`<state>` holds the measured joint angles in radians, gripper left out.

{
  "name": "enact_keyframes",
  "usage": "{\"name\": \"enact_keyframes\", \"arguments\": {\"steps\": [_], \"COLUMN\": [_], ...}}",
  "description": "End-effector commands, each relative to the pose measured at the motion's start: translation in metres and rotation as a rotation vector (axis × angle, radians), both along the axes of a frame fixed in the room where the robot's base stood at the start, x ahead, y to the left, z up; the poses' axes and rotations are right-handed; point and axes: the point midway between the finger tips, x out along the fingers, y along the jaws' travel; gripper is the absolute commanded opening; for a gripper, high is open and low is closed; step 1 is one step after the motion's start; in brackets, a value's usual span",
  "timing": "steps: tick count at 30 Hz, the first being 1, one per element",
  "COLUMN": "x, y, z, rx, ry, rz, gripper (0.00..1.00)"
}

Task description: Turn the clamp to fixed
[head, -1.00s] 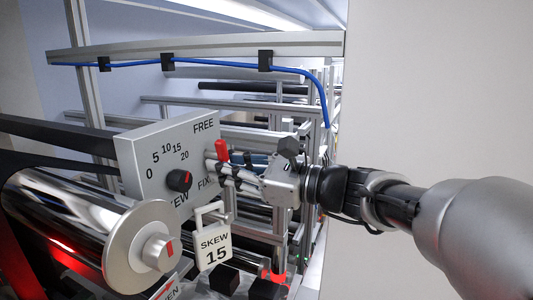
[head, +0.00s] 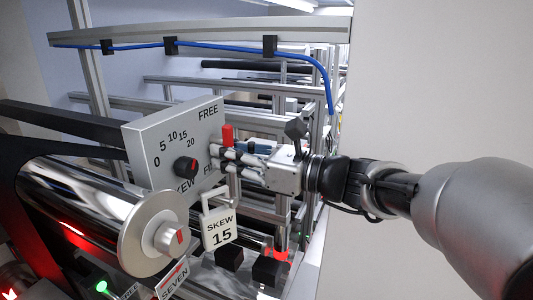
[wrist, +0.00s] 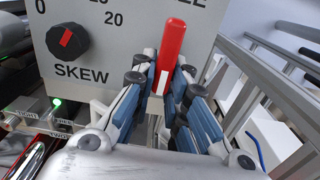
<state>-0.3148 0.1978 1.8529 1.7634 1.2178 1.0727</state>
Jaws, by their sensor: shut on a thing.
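The clamp is a red lever (head: 227,133) on the right side of a grey panel box (head: 150,130). It stands upright, its tip pointing up toward the FREE label (head: 208,113). The FIXED label (head: 208,168) below is partly hidden by my fingers. My gripper (head: 216,156) reaches in from the right and is shut on the lever. In the wrist view the red lever (wrist: 170,50), with a white stripe, stands between the blue-padded fingers of my gripper (wrist: 165,85). The lever's base is hidden by my fingers.
A black SKEW knob (head: 186,167) is on the panel, left of my gripper. A padlock-shaped tag reading SKEW 15 (head: 219,230) hangs below. A shiny roller (head: 90,205) lies lower left. Metal frame rails stand behind, and a pale wall (head: 440,90) is at right.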

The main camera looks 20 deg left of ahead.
Motion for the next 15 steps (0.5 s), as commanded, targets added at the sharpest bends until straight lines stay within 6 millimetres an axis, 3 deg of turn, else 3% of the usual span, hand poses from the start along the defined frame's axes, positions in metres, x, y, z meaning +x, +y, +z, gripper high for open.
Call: {"name": "enact_keyframes", "arguments": {"steps": [1, 2, 9, 15], "x": [0.0000, 0.0000, 0.0000, 0.0000], "y": [0.0000, 0.0000, 0.0000, 0.0000], "z": [0.0004, 0.0004, 0.0004, 0.0003], "rx": [0.001, 0.001, 0.001, 0.000], "ry": [0.000, 0.000, -0.001, -0.001], "rz": [0.000, 0.000, 0.000, 0.000], "gripper": [0.00, 0.15, 0.31, 0.33]}}
